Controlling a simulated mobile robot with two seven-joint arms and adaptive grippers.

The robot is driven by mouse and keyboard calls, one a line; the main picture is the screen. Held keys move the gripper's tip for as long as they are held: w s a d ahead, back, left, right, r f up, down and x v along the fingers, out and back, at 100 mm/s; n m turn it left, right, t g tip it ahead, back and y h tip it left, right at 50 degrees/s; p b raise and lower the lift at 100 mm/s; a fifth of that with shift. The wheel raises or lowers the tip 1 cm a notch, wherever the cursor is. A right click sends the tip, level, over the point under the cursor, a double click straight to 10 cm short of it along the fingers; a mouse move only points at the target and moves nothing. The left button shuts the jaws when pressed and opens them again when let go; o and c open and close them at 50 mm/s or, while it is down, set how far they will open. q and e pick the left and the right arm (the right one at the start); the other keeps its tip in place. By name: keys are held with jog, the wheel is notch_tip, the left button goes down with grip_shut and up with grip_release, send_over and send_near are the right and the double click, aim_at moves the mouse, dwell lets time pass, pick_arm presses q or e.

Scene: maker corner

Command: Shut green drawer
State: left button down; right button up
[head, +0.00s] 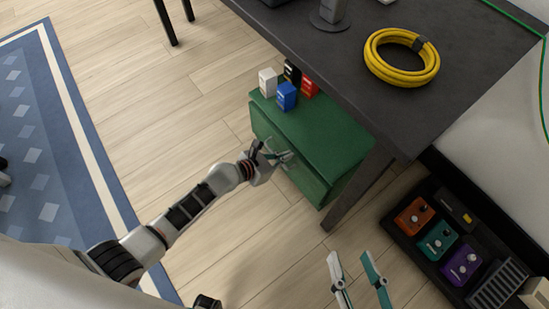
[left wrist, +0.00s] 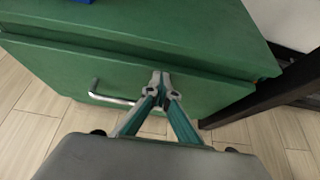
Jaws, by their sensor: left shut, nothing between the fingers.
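The green drawer (head: 305,180) is in a small green cabinet (head: 330,143) under the dark table's edge. In the left wrist view the drawer front (left wrist: 60,66) fills the middle, with a silver bar handle (left wrist: 108,98) left of my fingers. A narrow dark line runs between the front and the cabinet top; I cannot tell how far out the drawer stands. My left gripper (head: 284,156) is shut and empty, fingertips (left wrist: 160,80) at the drawer front, right of the handle; contact is unclear. My right gripper (head: 356,264) is open and empty, away from the cabinet.
Several small boxes, including a blue one (head: 286,96) and a white one (head: 268,81), stand on the cabinet. A table leg (head: 358,190) is close at its right. A yellow cable coil (head: 402,77) lies on the table. A pedal board (head: 440,241) is at right.

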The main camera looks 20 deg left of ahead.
pick_arm(q)
jog(key=v, duration=1.2)
